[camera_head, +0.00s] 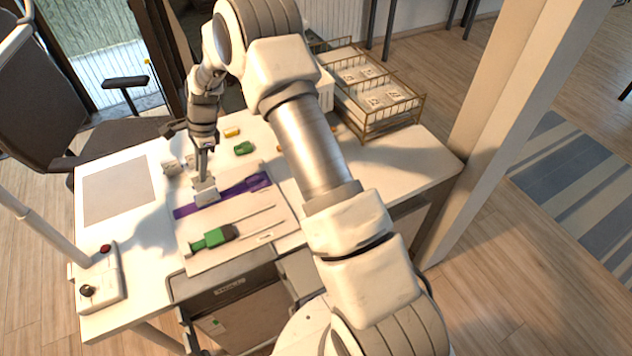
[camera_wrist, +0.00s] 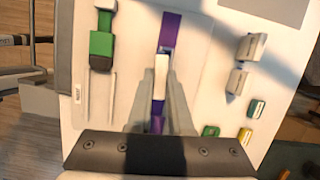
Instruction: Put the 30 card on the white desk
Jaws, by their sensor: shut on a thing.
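My gripper (camera_head: 204,178) points down over the board on the white desk (camera_head: 410,160). It is shut on a small white card-like block (camera_head: 206,194), which also shows between the fingers in the wrist view (camera_wrist: 161,68). The block is over the purple strip; I cannot tell whether it touches it. No number on it is readable, so I cannot tell whether it is the 30 card. Two similar white blocks (camera_head: 172,166) stand on the desk behind the gripper. White cards (camera_head: 372,99) with small dark numbers lie in the wire tray; I cannot read them surely.
The wire tray (camera_head: 392,125) stands at the desk's back right. A purple strip (camera_head: 250,184) and a green-handled tool (camera_head: 212,238) lie on the board. Small yellow (camera_head: 232,132) and green (camera_head: 244,148) blocks lie behind. A red-button box (camera_head: 97,282) stands front left. The desk's right is clear.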

